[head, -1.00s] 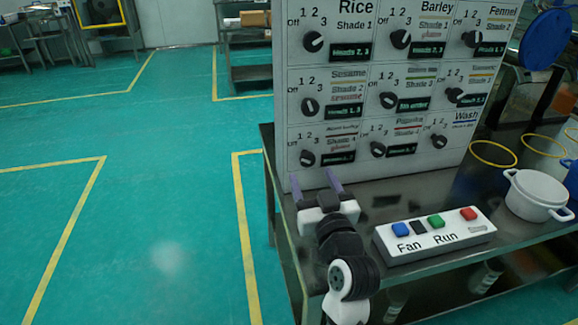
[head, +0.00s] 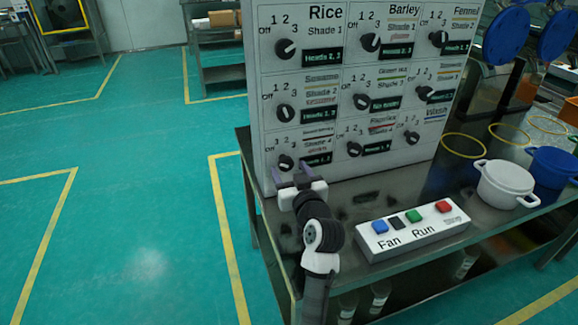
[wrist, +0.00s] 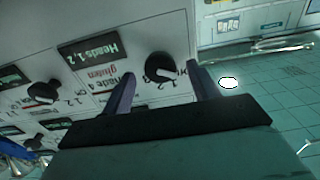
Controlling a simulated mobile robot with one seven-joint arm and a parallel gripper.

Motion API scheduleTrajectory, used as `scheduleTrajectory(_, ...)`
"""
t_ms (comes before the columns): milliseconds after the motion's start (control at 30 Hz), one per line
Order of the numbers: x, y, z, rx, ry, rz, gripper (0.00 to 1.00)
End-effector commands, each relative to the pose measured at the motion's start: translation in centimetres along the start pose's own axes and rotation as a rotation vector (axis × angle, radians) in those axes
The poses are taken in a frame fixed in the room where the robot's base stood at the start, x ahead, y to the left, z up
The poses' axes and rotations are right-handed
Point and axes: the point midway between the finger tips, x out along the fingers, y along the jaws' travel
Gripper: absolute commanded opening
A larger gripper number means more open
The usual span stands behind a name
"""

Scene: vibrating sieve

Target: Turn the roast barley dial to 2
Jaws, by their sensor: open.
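The roast barley dial (head: 286,162) is the black knob at the bottom left of the white panel; its small label is hard to read. In the wrist view the dial (wrist: 160,66) appears upside down, its white mark pointing right and slightly down. Some of its numerals are hidden by my gripper, and I cannot tell its exact setting. My gripper (head: 292,171) is open and empty just in front of the dial. In the wrist view its purple fingers (wrist: 161,80) lie to either side of the dial, with no visible contact.
The panel (head: 259,100) carries several similar dials close by; one neighbour (head: 354,149) is to the right. A button box (head: 413,232) and a white pot (head: 503,184) stand on the dark table (head: 385,192). Open floor lies to the left.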

Motion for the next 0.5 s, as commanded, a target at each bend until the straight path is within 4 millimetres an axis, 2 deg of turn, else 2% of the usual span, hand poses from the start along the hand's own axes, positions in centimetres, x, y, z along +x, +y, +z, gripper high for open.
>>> scheduleTrajectory(133,1.04,-0.01,-0.05,-0.001,0.0,0.0,0.6)
scheduleTrajectory(433,1.2,-0.03,0.02,-0.001,0.0,0.0,0.6)
scheduleTrajectory(500,1.2,-0.03,0.02,-0.001,0.0,0.0,0.51)
